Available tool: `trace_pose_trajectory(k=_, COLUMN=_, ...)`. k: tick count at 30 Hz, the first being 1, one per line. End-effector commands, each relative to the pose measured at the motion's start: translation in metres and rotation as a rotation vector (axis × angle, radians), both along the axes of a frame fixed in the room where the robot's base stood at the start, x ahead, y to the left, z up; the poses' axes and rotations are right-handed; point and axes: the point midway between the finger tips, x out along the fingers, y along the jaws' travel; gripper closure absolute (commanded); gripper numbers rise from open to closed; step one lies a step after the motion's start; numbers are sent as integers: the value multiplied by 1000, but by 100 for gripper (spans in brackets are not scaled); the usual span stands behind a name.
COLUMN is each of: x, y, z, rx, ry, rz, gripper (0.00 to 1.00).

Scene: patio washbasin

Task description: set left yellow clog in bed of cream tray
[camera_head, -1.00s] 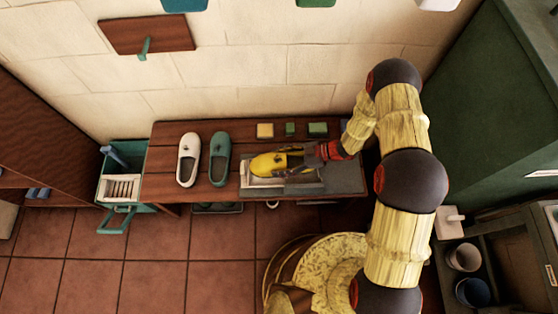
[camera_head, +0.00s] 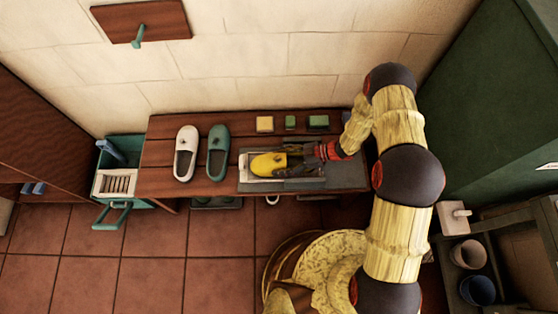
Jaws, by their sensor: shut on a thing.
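The yellow clog (camera_head: 266,163) lies over the cream tray (camera_head: 246,174) on the wooden bench, its toe pointing left. My gripper (camera_head: 291,160) reaches in from the right and is shut on the clog's heel end. The tray's cream rim shows to the left of and below the clog. From this angle I cannot tell whether the sole touches the tray bed. The fingertips are dark and partly hide the clog's opening.
A white clog (camera_head: 186,153) and a teal clog (camera_head: 217,152) stand left on the bench (camera_head: 158,178). Several small blocks, including a yellow one (camera_head: 264,124), line the back. A grey mat (camera_head: 344,176) lies right of the tray. A teal crate (camera_head: 122,178) is at the bench's left end.

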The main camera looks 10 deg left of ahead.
Motion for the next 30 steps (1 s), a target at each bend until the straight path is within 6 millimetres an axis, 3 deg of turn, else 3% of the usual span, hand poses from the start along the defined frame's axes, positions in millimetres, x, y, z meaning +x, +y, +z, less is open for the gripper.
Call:
trace_pose_trajectory(k=14, x=0, y=0, z=0, rx=0, ry=0, rz=0, gripper=66)
trace_pose_trajectory(k=15, x=0, y=0, z=0, rx=0, ry=0, rz=0, gripper=32)
trace_pose_trajectory(k=25, x=0, y=0, z=-1, rx=0, ry=0, rz=0, gripper=13)
trace_pose_trajectory(k=30, x=-1, y=0, z=-1, rx=0, ry=1, rz=1, gripper=13)
